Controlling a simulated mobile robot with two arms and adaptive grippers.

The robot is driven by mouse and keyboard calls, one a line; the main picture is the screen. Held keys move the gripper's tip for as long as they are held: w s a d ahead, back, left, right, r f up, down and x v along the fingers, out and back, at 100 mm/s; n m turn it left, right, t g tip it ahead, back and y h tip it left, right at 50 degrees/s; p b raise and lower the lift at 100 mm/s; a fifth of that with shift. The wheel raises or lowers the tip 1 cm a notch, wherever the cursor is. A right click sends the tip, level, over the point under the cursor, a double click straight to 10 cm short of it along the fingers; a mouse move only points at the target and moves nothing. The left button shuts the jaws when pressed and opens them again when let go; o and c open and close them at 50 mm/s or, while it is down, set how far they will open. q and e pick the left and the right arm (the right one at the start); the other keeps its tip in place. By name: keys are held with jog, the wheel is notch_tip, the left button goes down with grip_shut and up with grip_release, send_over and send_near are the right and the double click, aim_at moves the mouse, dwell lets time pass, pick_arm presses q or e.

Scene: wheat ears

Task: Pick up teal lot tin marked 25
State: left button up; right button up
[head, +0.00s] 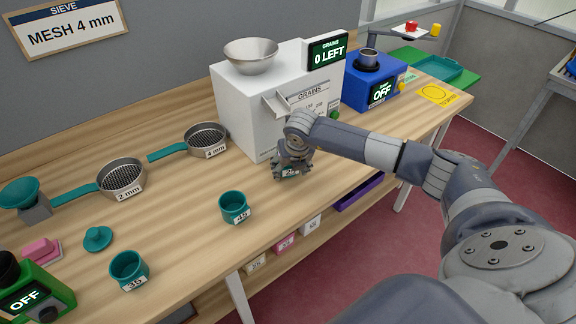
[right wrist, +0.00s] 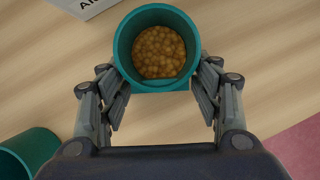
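A teal tin (head: 291,172) stands at or near the wooden table top in front of the white grain machine; its partly covered label seems to read 25. My right gripper (head: 293,157) is right over it. In the right wrist view the teal tin (right wrist: 157,14) holds brown grains, and the fingers of my right gripper (right wrist: 160,72) are on both sides of it, close to its wall. Whether they press on it I cannot tell. My left gripper is not in view.
Another teal tin (head: 234,206), labelled 45, stands to the left, and one (head: 128,269) nearer the front-left. Two sieves (head: 121,176) (head: 206,138) lie at the back. The white machine (head: 235,110) rises close behind my right gripper. The table's front edge is close.

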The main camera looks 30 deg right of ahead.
jog(key=c, duration=0.4)
jog(key=shift+o, duration=0.2)
